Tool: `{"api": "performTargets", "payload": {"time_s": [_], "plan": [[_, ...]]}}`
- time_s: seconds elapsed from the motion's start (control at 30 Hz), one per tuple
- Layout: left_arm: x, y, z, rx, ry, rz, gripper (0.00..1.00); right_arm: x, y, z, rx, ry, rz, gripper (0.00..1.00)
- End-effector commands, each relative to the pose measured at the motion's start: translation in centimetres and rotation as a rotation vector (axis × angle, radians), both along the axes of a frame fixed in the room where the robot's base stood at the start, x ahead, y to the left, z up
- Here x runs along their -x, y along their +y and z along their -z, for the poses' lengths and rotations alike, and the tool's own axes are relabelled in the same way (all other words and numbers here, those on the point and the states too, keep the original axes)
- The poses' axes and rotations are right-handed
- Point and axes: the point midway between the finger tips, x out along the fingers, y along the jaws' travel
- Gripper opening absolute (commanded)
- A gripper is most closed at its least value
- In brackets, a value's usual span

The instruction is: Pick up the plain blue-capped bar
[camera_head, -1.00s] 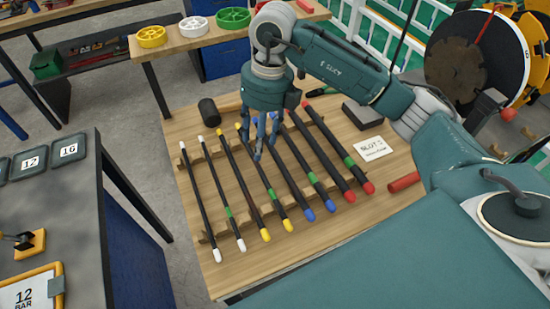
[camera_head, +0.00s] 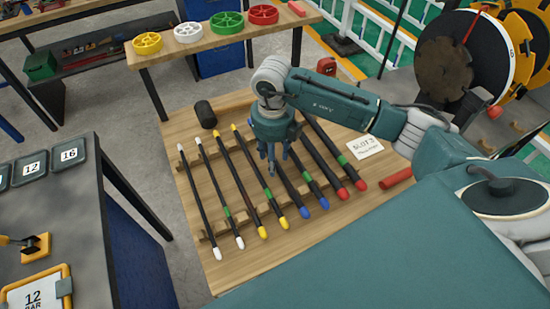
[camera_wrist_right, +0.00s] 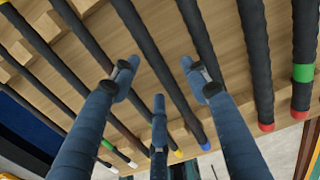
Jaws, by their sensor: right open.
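The plain blue-capped bar (camera_head: 293,190) is dark with a blue near end and no green band. It lies in the rack among the other bars. My right gripper (camera_head: 272,167) points down over this bar, its fingers open and empty. In the right wrist view the bar (camera_wrist_right: 145,45) runs between the spread fingers of my right gripper (camera_wrist_right: 160,84), and its blue end shows beyond them. I cannot tell the height gap to it. A second blue-capped bar (camera_head: 315,188), with a green band, lies just right. My left gripper is not in view.
White- and yellow-capped bars lie left on the wooden table (camera_head: 232,270); red-capped bars (camera_head: 342,193) lie close on the right. The table front is clear.

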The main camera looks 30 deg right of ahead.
Motion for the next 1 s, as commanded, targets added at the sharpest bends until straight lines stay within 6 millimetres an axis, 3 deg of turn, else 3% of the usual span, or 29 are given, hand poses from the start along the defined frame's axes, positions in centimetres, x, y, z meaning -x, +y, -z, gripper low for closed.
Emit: {"api": "performTargets", "payload": {"time_s": [0.27,0.5,1.0], "plan": [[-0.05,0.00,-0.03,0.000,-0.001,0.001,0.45,0.00,0.02,0.37,0.000,0.000,-0.001,0.44],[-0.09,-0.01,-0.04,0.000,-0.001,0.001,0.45,0.00,0.02,0.33,0.000,0.000,0.000,0.00],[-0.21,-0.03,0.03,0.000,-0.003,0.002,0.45,-0.20,0.03,-0.22,-0.002,-0.006,0.000,0.00]]}}
